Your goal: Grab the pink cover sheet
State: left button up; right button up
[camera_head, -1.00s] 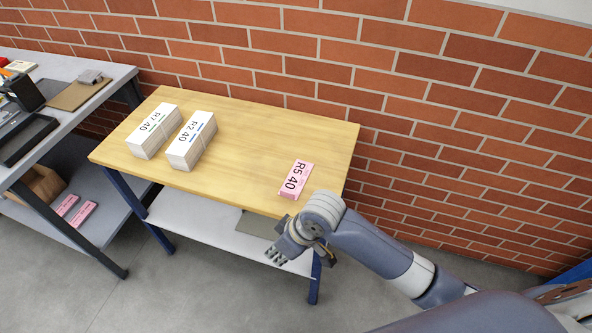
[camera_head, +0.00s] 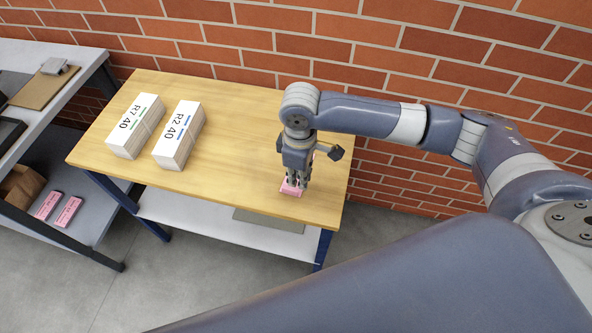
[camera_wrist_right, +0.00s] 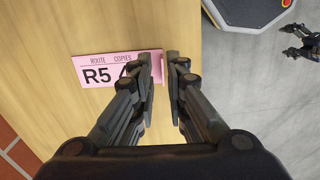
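The pink cover sheet (camera_head: 291,188), marked R5 40, lies flat near the right end of the wooden table (camera_head: 240,200). It also shows in the right wrist view (camera_wrist_right: 92,71), with its right part hidden behind a finger. My right gripper (camera_head: 293,183) points down over the sheet. In the wrist view its fingertips (camera_wrist_right: 159,62) are apart with a narrow gap, at the sheet's right end. I cannot tell whether they touch it. My left gripper (camera_wrist_right: 286,40) appears small at the wrist view's right edge, fingers apart; it is outside the head view.
Two white stacks, R7 40 (camera_head: 135,128) and R2 40 (camera_head: 180,136), stand on the table's left half. A brick wall (camera_head: 380,60) is behind. A grey table (camera_head: 50,105) stands left, with pink bundles (camera_head: 68,212) on its lower shelf. The table's middle is clear.

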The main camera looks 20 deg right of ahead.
aim_at(296, 191)
jog(key=shift+f, duration=1.2)
jog(key=f, duration=0.1)
jog(key=f+p, duration=0.1)
jog(key=f, duration=0.2)
jog(key=shift+a+f, duration=0.2)
jog(key=shift+a, duration=0.15)
jog(key=shift+w+f, duration=0.1)
jog(key=shift+f, duration=0.1)
grip_shut()
pick_arm(q)
jog(key=shift+s+a+r, duration=0.15)
jog(key=shift+a+r, duration=0.3)
jog(key=shift+r, duration=0.35)
